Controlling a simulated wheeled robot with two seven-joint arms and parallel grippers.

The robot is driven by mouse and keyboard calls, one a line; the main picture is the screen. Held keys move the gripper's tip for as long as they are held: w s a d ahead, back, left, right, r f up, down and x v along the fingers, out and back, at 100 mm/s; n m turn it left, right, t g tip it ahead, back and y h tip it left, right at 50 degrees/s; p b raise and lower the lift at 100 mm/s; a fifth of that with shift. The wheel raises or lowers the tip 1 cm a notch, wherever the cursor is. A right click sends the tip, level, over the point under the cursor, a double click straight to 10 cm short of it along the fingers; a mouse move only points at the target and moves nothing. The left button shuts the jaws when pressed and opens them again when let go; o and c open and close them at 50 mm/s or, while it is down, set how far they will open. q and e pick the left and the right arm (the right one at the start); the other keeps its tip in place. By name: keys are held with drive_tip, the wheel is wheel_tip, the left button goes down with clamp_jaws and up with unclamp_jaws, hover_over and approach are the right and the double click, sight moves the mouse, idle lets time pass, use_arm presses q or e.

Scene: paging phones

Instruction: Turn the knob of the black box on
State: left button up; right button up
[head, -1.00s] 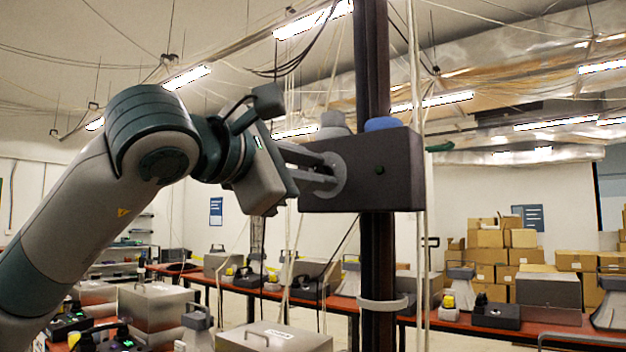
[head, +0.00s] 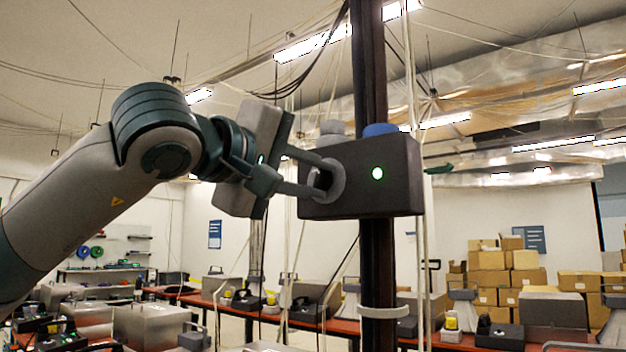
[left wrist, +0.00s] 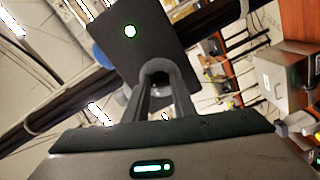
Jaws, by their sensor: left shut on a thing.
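The black box (head: 398,178) is fixed to a dark vertical post in the head view. A grey round knob (head: 336,180) sits on the box's left part. My left gripper (head: 318,178) is shut on the knob, one finger above and one below it. My right gripper is in neither view.
The dark post (head: 372,70) runs from top to bottom behind the box, with pale cables beside it. Red-topped tables (head: 470,338) with cases and devices stand behind. Cardboard boxes (head: 505,275) are stacked at the right. The air around the black box is mostly clear.

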use_arm(q)
drive_tip(key=m, duration=0.3)
drive_tip(key=shift+f+m, duration=0.2)
drive_tip(key=shift+m, duration=0.6)
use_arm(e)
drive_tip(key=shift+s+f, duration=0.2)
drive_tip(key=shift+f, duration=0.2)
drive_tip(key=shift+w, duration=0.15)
use_arm(q)
drive_tip(key=o, duration=1.1)
drive_tip(key=shift+c, duration=0.2)
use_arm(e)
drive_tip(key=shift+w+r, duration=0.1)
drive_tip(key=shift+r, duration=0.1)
use_arm(q)
drive_tip(key=shift+a, duration=0.1)
drive_tip(key=shift+s+a, duration=0.3)
drive_tip(key=shift+s, duration=0.15)
drive_tip(key=b+v, duration=0.2)
drive_tip(key=v, duration=1.4)
drive_tip(key=shift+b, duration=0.4)
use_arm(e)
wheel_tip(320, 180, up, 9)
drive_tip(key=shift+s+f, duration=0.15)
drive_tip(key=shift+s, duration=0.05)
